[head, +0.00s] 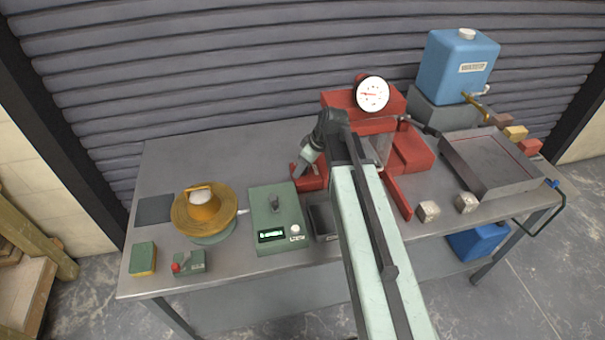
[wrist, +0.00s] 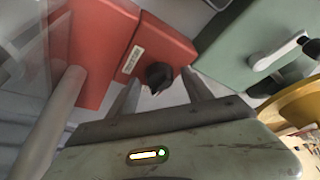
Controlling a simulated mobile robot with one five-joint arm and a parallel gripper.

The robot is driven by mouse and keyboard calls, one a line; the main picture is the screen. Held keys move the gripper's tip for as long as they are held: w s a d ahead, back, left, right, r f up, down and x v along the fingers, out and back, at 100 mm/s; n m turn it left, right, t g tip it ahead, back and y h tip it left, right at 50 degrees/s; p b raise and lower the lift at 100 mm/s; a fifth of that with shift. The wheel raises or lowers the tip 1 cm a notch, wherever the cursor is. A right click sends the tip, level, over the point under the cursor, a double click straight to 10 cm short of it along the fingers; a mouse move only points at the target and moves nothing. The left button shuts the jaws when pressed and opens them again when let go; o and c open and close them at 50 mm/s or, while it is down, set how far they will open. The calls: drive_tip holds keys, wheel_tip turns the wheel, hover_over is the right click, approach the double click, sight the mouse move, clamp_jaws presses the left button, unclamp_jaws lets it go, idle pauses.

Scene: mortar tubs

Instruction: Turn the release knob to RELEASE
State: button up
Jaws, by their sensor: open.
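The release knob (wrist: 158,75) is a dark knob on the face of a small red block (wrist: 168,48), with a pale label beside it whose text I cannot read. In the head view the red block (head: 314,183) sits on the bench at the foot of the red press, and my gripper hides the knob. My gripper (head: 300,171) points down at the block. In the wrist view its two fingers stand apart, one on each side of the knob, with visible gaps. I cannot tell how deep the fingers reach or which setting the knob points to.
The red press (head: 408,150) with a round gauge (head: 372,94) stands right of the gripper. A green box (head: 277,222) with a lever and display is close on the left. A yellow round pan (head: 203,212), a grey tray (head: 488,165) and a blue tank (head: 458,68) stand farther off.

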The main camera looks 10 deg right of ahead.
drive_tip(key=shift+a+r, duration=0.1)
clamp_jaws()
drive_tip(key=shift+m, duration=0.3)
drive_tip(key=m+t+h, duration=0.1)
drive_tip(key=m, duration=0.2)
drive_tip(key=shift+s+a, duration=0.1)
drive_tip(key=m+h, duration=0.2)
drive_tip(key=m, duration=0.3)
drive_tip(key=shift+a, duration=0.1)
drive_tip(key=m+h, duration=0.1)
drive_tip(key=m, duration=0.3)
drive_tip(key=shift+a+m+h, duration=0.1)
drive_tip(key=shift+m+h, duration=0.2)
drive_tip(key=shift+h, duration=0.1)
drive_tip(key=m+g+h, duration=0.1)
drive_tip(key=m, duration=0.3)
drive_tip(key=shift+a+m, duration=0.1)
drive_tip(key=shift+m, duration=0.2)
drive_tip(key=shift+h, duration=0.3)
